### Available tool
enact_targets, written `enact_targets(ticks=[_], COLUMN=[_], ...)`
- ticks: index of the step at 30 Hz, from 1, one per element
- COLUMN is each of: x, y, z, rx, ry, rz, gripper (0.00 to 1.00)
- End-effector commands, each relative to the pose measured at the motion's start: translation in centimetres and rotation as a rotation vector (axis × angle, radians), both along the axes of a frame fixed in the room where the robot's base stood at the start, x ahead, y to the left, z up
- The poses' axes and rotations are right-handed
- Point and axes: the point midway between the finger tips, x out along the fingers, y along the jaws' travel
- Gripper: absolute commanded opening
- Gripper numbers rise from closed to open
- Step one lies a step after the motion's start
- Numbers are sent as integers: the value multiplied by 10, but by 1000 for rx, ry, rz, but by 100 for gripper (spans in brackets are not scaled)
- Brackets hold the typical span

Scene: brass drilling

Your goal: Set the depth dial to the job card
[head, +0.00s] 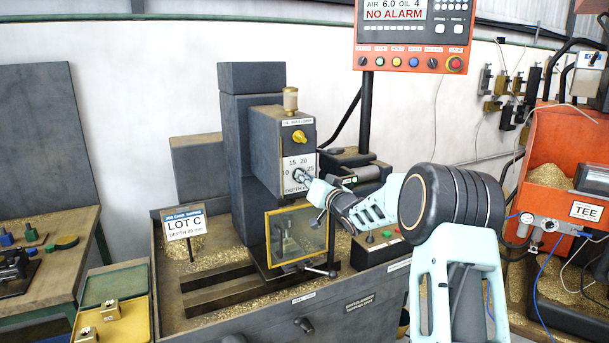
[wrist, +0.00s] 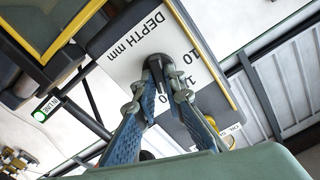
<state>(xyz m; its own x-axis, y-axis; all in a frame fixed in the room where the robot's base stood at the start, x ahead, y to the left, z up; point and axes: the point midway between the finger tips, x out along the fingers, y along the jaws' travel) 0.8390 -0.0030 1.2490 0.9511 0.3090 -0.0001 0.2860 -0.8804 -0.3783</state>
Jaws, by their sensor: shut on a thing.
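The depth dial (head: 298,172) is a dark knob on a white plate marked 10, 15, 20 and 25, on the front of the drill head. My gripper (head: 306,179) reaches it from the right and is shut on the knob. In the wrist view the fingertips (wrist: 168,80) close around the dark knob (wrist: 158,62), below the words DEPTH mm. The fingers hide part of the scale, and I cannot tell where the dial points. The job card (head: 184,226) stands upright left of the drill and reads LOT C, DEPTH 20 mm.
A yellow-framed guard (head: 297,206) sits just below the dial. An orange control panel (head: 415,40) reading NO ALARM hangs at upper right. Brass chips cover the machine bed. A yellow tray (head: 122,305) with brass parts is at lower left.

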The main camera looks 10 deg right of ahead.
Motion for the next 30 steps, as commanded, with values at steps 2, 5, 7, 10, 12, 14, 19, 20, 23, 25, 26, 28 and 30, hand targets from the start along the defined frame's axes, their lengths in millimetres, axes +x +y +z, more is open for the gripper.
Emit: enact_targets(ticks=[2, 5, 7, 10, 12, 14, 19, 20, 23, 25, 26, 28, 30], x=[0, 0, 0, 0, 0, 0, 0, 0, 0, 0, 0, 0, 0], y=[-1, -1, -1, 0, 0, 0, 0, 0, 0, 0, 0, 0, 0], z=[1, 0, 0, 0, 0, 0, 0, 0, 0, 0, 0, 0, 0], rx=[19, 36, 44, 48, 48, 48, 47, 47, 47, 47, 47, 47, 47], ry=[5, 11, 13, 15, 15, 15, 15, 15, 15, 15, 15, 15, 15], rz=[0, 0, 0, 0, 0, 0, 0, 0, 0, 0, 0, 0, 0], gripper=[0, 0, 0, 0, 0, 0, 0, 13, 24, 28, 28, 28, 28])
